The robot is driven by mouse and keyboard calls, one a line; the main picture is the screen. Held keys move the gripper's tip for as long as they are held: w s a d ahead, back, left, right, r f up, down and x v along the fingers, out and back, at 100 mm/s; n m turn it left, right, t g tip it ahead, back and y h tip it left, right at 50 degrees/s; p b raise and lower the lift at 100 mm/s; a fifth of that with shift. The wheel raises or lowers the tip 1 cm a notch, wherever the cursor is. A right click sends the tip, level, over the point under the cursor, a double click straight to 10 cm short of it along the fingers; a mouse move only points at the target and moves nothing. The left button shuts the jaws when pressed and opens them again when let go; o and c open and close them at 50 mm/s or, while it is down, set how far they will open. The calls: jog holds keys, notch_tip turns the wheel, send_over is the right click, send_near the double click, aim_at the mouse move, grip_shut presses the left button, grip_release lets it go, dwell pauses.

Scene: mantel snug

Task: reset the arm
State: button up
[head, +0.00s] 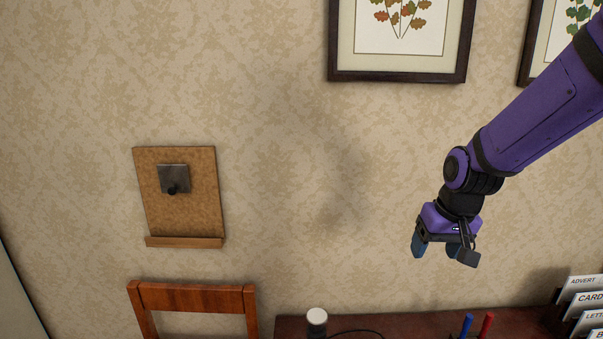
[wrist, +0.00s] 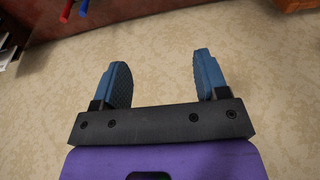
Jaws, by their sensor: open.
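My gripper (head: 436,250) hangs at the end of my purple arm at the right of the head view, in front of the wall and above the dark red desk top (head: 400,324). In the wrist view my gripper (wrist: 165,72) shows two blue fingers set wide apart with nothing between them. The fingers touch nothing that I can see.
A blue pen (head: 466,325) and a red pen (head: 487,324) stand on the desk, near a card rack (head: 583,305) at right. A white-topped cylinder (head: 317,320) stands left. A wooden chair (head: 192,297), a cork board (head: 196,212) and framed pictures (head: 398,76) are around.

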jog(key=s+d+r+t, duration=0.1)
jog(key=s+d+r, duration=0.1)
jog(key=s+r, duration=0.5)
jog(key=s+d+r+t+h, duration=0.1)
jog(key=s+d+r, duration=0.1)
jog(key=s+r, duration=0.5)
jog(key=s, duration=0.6)
jog(key=shift+s+r+t, duration=0.15)
jog(key=shift+r+t, duration=0.1)
jog(key=shift+t, duration=0.15)
dwell(0.5)
